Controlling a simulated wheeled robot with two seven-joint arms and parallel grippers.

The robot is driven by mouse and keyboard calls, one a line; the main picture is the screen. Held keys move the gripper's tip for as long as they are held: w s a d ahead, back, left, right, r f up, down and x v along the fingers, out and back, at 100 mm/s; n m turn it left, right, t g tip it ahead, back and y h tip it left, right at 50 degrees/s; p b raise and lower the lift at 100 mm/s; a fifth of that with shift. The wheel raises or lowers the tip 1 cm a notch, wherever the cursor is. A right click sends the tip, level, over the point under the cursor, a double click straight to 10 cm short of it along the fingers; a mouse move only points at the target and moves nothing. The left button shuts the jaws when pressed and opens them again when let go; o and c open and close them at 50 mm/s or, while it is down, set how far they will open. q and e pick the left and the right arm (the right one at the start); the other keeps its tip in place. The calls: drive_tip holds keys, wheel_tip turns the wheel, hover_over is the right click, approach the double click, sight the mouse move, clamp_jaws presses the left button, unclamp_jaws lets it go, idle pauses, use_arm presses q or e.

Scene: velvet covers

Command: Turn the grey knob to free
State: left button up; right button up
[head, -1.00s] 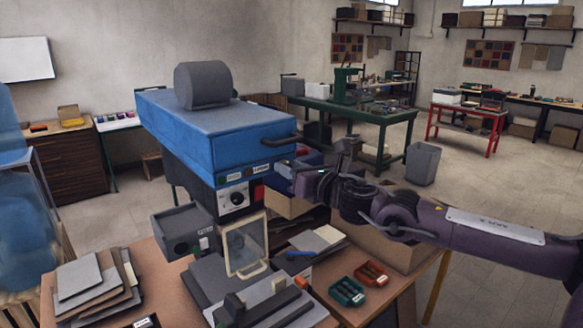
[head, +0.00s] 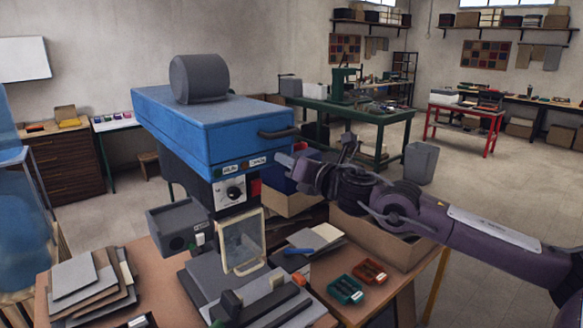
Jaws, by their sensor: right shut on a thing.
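The blue machine head (head: 205,130) stands on the bench, with a grey drum-shaped housing on top. Its front edge carries two small labels (head: 257,161). Below them is a dial (head: 235,193) on a white plate, with a red part beside it. My right gripper (head: 290,162) reaches in from the right and is shut at the front right corner of the head, just right of the labels. The small grey knob (head: 284,158) appears to be at its fingertips, mostly hidden, so its setting cannot be read. My left gripper is out of view.
Below the head are a clear guard (head: 241,240) in a pale frame and a grey control box (head: 180,228). A dark handle (head: 279,132) sticks out above my gripper. Grey sheets (head: 85,285), a green tray (head: 345,290) and a red tray (head: 370,271) lie on the bench.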

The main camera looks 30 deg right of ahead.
drive_tip(key=shift+m+b, duration=0.8)
drive_tip(key=shift+m, duration=6.3)
drive_tip(key=shift+r+m, duration=0.15)
drive_tip(key=shift+m, duration=0.15)
drive_tip(key=o, duration=1)
drive_tip(key=shift+w+a, duration=0.25)
drive_tip(key=shift+w, duration=0.15)
drive_tip(key=shift+s+d+f+b, duration=0.15)
drive_tip(key=shift+s+b, duration=0.85)
drive_tip(key=shift+s, duration=1)
drive_tip(key=shift+s+d+f+b, duration=0.15)
drive_tip(key=shift+s+b, duration=0.8)
drive_tip(key=shift+s, duration=1)
